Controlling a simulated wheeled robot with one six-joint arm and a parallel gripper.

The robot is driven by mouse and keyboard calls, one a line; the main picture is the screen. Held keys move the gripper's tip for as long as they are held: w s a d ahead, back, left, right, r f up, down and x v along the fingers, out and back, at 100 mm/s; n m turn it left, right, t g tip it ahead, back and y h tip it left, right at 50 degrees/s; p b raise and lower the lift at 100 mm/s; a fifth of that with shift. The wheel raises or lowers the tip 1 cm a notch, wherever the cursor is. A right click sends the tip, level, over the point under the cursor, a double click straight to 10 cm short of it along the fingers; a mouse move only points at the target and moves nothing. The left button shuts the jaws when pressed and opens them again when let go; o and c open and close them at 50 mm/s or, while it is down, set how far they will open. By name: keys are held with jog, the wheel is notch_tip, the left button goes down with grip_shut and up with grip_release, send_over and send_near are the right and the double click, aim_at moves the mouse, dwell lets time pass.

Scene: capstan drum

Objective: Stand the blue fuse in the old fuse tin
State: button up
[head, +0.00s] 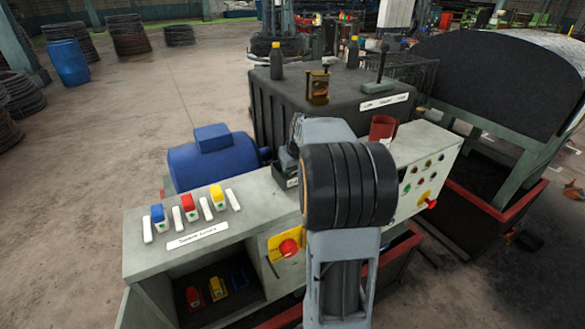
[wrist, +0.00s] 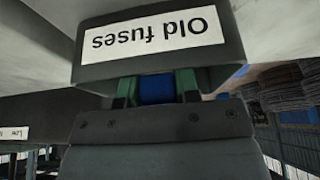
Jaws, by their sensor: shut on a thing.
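In the wrist view, which is upside down, my gripper (wrist: 157,97) is shut on the blue fuse (wrist: 157,90). Only a blue patch of the fuse shows between the green-edged fingers. The old fuse tin (wrist: 90,72) is a dark box with a white "Old fuses" label. The finger ends and the far part of the fuse are hidden behind the tin's labelled wall, at its rim. I cannot tell whether the fuse touches the tin's floor. In the head view my arm hides the gripper and the held fuse.
On the grey bench (head: 150,255), a blue fuse (head: 158,216), a red one (head: 189,207) and a yellow one (head: 218,197) stand in a row. The lower compartment holds a red fuse (head: 194,297), a yellow fuse (head: 217,288) and a dark blue holder (head: 239,279). A blue motor (head: 212,158) stands behind.

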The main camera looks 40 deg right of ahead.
jog(key=shift+f, duration=0.15)
jog(key=o, duration=1)
jog(key=shift+s+r, duration=0.1)
jog(key=shift+r, duration=0.3)
jog(key=d+b+v, duration=0.1)
jog(key=v, duration=1)
jog(key=shift+n+y, duration=0.3)
jog(key=shift+n, duration=0.5)
jog(key=s+a+f, duration=0.3)
jog(key=s+a, duration=0.1)
jog(key=a, duration=0.4)
jog(key=s+a+f, duration=0.4)
jog(key=s+a, duration=0.1)
jog(key=a, duration=0.2)
jog(key=s+a+f, duration=0.3)
jog(key=s+a, duration=0.1)
jog(key=a, duration=0.4)
jog(key=shift+s+a+f, duration=0.15)
jog(key=shift+s+a, duration=0.05)
jog(key=shift+a, duration=0.15)
